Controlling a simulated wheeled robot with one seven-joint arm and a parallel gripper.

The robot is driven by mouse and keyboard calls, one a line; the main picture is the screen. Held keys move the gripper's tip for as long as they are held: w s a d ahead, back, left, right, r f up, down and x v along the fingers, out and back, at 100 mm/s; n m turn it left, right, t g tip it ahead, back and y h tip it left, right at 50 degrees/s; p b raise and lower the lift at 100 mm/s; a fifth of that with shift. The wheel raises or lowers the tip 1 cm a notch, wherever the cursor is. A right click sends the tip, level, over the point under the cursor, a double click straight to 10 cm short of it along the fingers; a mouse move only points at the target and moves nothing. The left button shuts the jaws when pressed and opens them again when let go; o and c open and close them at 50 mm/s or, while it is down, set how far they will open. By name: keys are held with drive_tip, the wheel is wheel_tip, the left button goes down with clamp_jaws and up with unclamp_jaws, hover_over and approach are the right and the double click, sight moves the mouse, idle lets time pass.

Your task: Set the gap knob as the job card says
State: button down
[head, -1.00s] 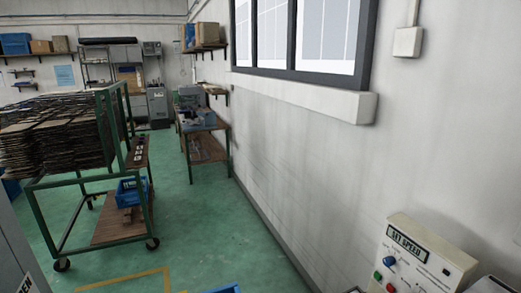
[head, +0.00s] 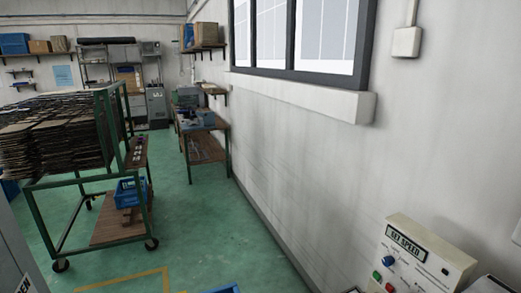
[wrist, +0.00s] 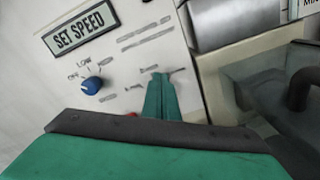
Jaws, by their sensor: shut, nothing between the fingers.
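A pale control panel (head: 435,257) stands at the lower right of the head view, its display (head: 408,241) reading SET SPEED. The same display (wrist: 80,33) shows in the wrist view. Below it is a blue knob (wrist: 92,85) with OFF, LOW and further small marks; the knob also shows in the head view (head: 390,260). My green gripper (wrist: 161,82) is shut and empty, in front of the panel to the right of the blue knob. I cannot tell whether it touches the panel. It hides the lower panel. No job card or knob labelled gap is readable.
A green button (head: 377,275) and a red button (head: 390,287) sit low on the panel. A grey metal box (wrist: 235,20) and a dark clear-covered part (wrist: 285,90) are close at the right. A cart (head: 110,170) stands at the left; the green floor between is mostly clear.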

drive_tip(key=shift+v, duration=2.95)
drive_tip(key=shift+s+r, duration=0.1)
drive_tip(key=shift+r, duration=0.1)
